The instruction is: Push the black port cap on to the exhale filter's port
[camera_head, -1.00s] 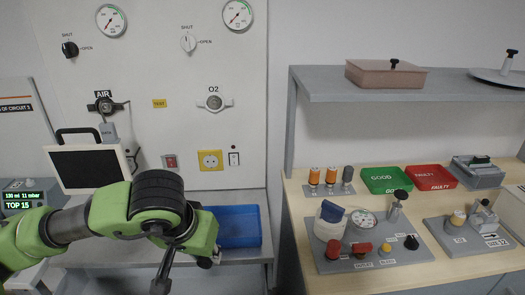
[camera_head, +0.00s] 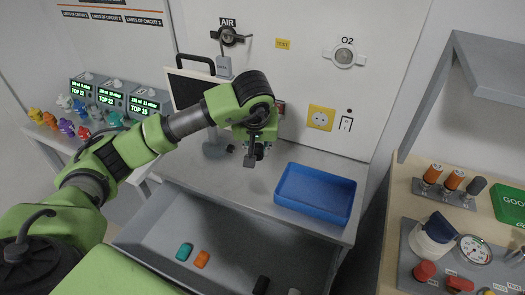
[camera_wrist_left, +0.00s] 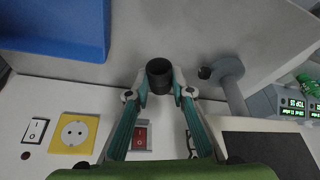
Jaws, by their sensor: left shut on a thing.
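My left gripper (camera_head: 252,150) is above the grey counter, between the screen and the blue tray, pointing down. In the left wrist view its two teal fingers (camera_wrist_left: 159,92) are closed on a dark, hollow-looking cylinder (camera_wrist_left: 159,68), which looks like the black port cap. In the head view the dark piece (camera_head: 250,160) shows small at the fingertips, above the counter. I cannot make out the exhale filter or its port in either view. My right gripper is not in view.
A blue tray (camera_head: 318,218) stands right of the gripper. Below, an open drawer (camera_head: 225,232) holds a teal piece (camera_head: 184,252), an orange piece (camera_head: 202,259) and dark pieces. A screen (camera_head: 190,92) stands behind.

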